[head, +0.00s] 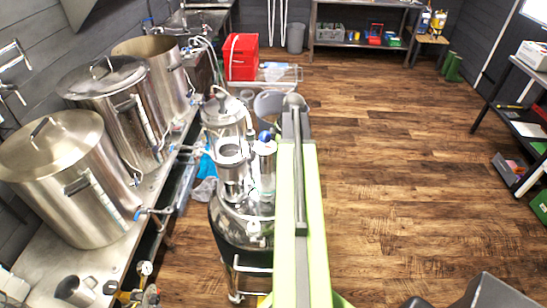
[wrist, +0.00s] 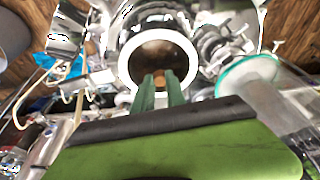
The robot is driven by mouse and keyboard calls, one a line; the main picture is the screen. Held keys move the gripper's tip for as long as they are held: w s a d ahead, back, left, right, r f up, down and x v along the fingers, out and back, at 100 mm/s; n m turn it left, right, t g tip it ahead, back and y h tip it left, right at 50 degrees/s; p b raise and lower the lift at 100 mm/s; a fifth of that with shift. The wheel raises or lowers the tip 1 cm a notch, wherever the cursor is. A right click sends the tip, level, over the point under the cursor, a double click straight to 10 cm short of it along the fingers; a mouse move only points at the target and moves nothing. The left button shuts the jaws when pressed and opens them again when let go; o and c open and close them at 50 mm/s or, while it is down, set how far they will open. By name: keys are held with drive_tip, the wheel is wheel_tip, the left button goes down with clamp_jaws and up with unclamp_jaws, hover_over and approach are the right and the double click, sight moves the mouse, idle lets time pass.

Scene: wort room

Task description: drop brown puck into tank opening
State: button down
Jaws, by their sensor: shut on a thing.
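In the wrist view my gripper (wrist: 161,82) has two green fingers close together, shut on the brown puck (wrist: 160,79). Only a small tan-brown patch of the puck shows between the fingertips. Around and beyond the tips is the tank opening (wrist: 127,66), a round white rim with a dark brownish inside. The tips overlap the lower part of the opening in the picture; how far above or inside it they are I cannot tell. In the head view the shiny steel tank (head: 232,222) stands left of my green arm. My gripper and the puck cannot be made out there.
Hoses and metal fittings (wrist: 222,45) crowd around the opening. Large steel kettles (head: 70,175) stand on a bench at the left. A red box (head: 241,58) and a grey bin (head: 296,38) are at the back. The wooden floor (head: 385,170) at the right is clear.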

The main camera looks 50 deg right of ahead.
drive_tip(key=c, duration=1.3)
unclamp_jaws()
drive_tip(key=p+v, duration=1.6)
drive_tip(key=v, duration=0.1)
drive_tip(key=shift+r+p, duration=0.3)
drive_tip(key=shift+p, duration=0.1)
